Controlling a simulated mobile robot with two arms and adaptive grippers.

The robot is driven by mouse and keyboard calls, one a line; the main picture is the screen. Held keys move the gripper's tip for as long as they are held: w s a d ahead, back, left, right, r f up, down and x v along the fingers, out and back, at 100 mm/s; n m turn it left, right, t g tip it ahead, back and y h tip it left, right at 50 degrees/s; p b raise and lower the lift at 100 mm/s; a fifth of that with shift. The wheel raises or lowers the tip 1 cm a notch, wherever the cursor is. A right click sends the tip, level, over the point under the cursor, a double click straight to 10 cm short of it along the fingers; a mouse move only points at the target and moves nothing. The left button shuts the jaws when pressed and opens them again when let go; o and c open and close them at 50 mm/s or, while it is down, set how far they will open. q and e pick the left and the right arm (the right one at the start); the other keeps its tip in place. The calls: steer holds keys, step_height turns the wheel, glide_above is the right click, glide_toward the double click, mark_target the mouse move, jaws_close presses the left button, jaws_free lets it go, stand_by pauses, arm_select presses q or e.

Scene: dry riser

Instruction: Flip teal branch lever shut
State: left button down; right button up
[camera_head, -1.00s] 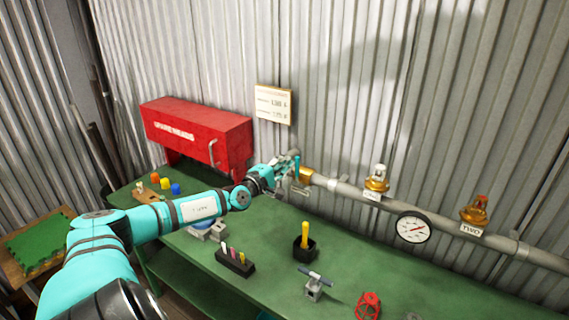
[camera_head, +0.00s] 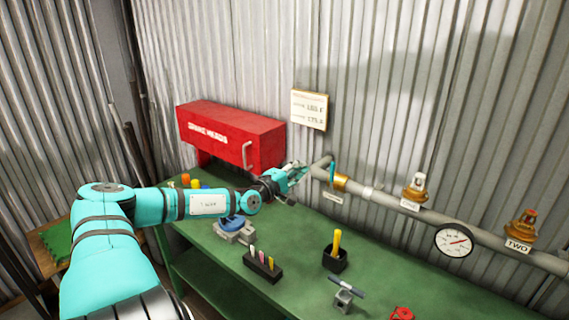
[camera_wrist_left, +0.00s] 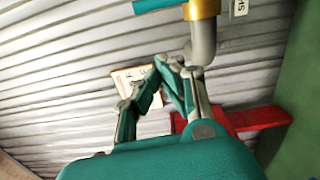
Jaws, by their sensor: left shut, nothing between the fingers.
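The teal lever (camera_head: 332,172) stands up at the brass valve (camera_head: 341,181) near the left end of the grey wall pipe. It looks set crosswise to the pipe. In the left wrist view, part of the teal lever (camera_wrist_left: 158,4) shows at the top edge, beside the brass valve body (camera_wrist_left: 201,9); its far end is cut off. My left gripper (camera_head: 305,170) is shut and empty, just left of the lever with a small gap. In the wrist view its fingertips (camera_wrist_left: 172,68) sit beside the pipe elbow. My right gripper is not in view.
A red box (camera_head: 230,136) hangs on the wall behind my left arm. The pipe (camera_head: 385,199) carries two brass outlets and a gauge (camera_head: 454,240). The green bench (camera_head: 300,240) below holds a black peg block (camera_head: 262,266), a black cup (camera_head: 335,258) and a small clamp (camera_head: 345,297).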

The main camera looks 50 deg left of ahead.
arm_select(q)
steer(key=s+d+p, duration=0.1)
steer(key=s+p, duration=0.2)
steer(key=s, duration=0.3)
steer(key=shift+s+d+p, duration=0.15)
steer(key=shift+s+p, duration=0.05)
steer(key=shift+p, duration=0.1)
stand_by(0.3)
